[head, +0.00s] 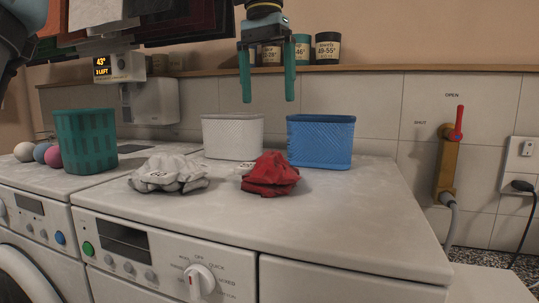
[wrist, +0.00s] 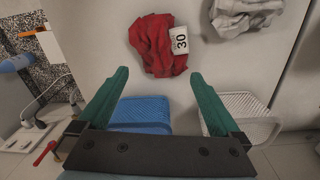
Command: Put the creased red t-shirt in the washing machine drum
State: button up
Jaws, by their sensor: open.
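The creased red t-shirt (head: 270,175) lies crumpled on top of the washing machine (head: 330,215). In the wrist view the red t-shirt (wrist: 157,48) carries a white tag reading 30 and lies beyond the fingertips. My gripper (head: 267,98) is open and empty, pointing down, above and behind the shirt near the baskets. Its two green fingers also show in the wrist view (wrist: 158,75), spread apart with nothing between them. The front panel has a dial and buttons; the drum's opening is not visible in this machine. Part of a round door (head: 15,280) shows at the lower left.
A crumpled white garment (head: 168,172) lies left of the shirt. A white basket (head: 232,135) and a blue basket (head: 320,141) stand behind, a green basket (head: 86,140) at left beside several balls. A red-handled valve (head: 457,125) is at right. The machine top's front right is clear.

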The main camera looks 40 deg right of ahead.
jog(key=w+m, duration=0.1)
jog(key=m, duration=0.3)
jog(key=m+g+h+p, duration=0.2)
jog(key=m+g, duration=0.1)
jog(key=m, duration=0.9)
send_over(268, 153)
jog(key=w+a, duration=0.1)
jog(key=f, duration=0.6)
jog(key=shift+a+f, duration=0.2)
jog(key=shift+f, duration=0.2)
jog(key=shift+w+p+x, duration=0.15)
jog(key=shift+p+x, duration=0.3)
jog(key=shift+x, duration=0.9)
jog(key=shift+w+p+x, duration=0.15)
jog(key=shift+p+x, duration=0.3)
jog(key=shift+x, duration=0.85)
jog(key=shift+f, duration=0.15)
jog(key=shift+c, duration=0.4)
jog(key=c, duration=1.3)
